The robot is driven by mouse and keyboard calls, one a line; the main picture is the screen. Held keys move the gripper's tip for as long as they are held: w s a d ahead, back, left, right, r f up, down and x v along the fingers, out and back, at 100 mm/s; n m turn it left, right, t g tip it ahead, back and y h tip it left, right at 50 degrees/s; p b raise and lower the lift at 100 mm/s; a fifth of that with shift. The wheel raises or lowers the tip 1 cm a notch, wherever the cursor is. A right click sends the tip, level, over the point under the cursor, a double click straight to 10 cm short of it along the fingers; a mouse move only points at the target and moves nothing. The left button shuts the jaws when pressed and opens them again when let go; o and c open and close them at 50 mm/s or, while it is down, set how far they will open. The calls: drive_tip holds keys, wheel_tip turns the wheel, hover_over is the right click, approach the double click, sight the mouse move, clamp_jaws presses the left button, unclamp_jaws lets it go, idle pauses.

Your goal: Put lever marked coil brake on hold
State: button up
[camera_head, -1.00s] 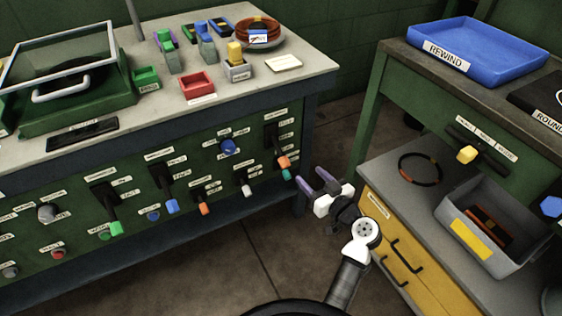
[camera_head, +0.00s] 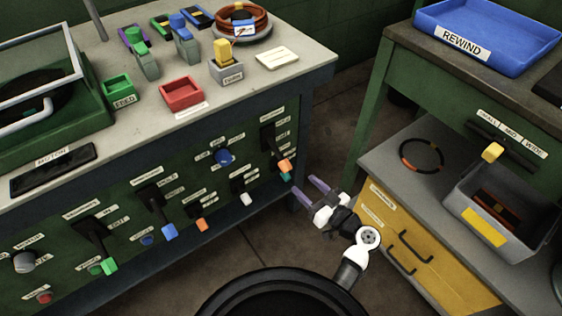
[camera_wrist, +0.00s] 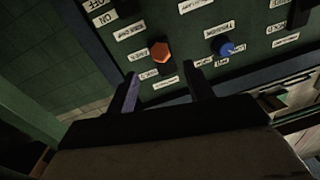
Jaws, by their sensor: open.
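The green panel under the left bench carries several levers: one tipped orange (camera_head: 284,166), one tipped blue (camera_head: 169,231) and one tipped green (camera_head: 110,266). Their nameplates are too small to read, so I cannot tell which is the coil brake. A plate beside the blue-tipped lever seems to read HOLD. My gripper (camera_head: 308,183) is open and empty, just right of the panel's right end, apart from the levers. In the wrist view its fingers (camera_wrist: 165,90) point at the panel, with an orange knob (camera_wrist: 160,51) and a blue knob (camera_wrist: 225,47) beyond them.
The bench top (camera_head: 300,62) holds a red tray (camera_head: 181,93), small blocks and a coil stack. At right stand a blue REWIND tray (camera_head: 490,35), a grey bin (camera_head: 520,215) and yellow drawers (camera_head: 420,255). Open floor lies between the bench and drawers.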

sight(283, 165)
drive_tip(key=p+x, duration=0.2)
drive_tip(key=x, duration=0.9)
clamp_jaws()
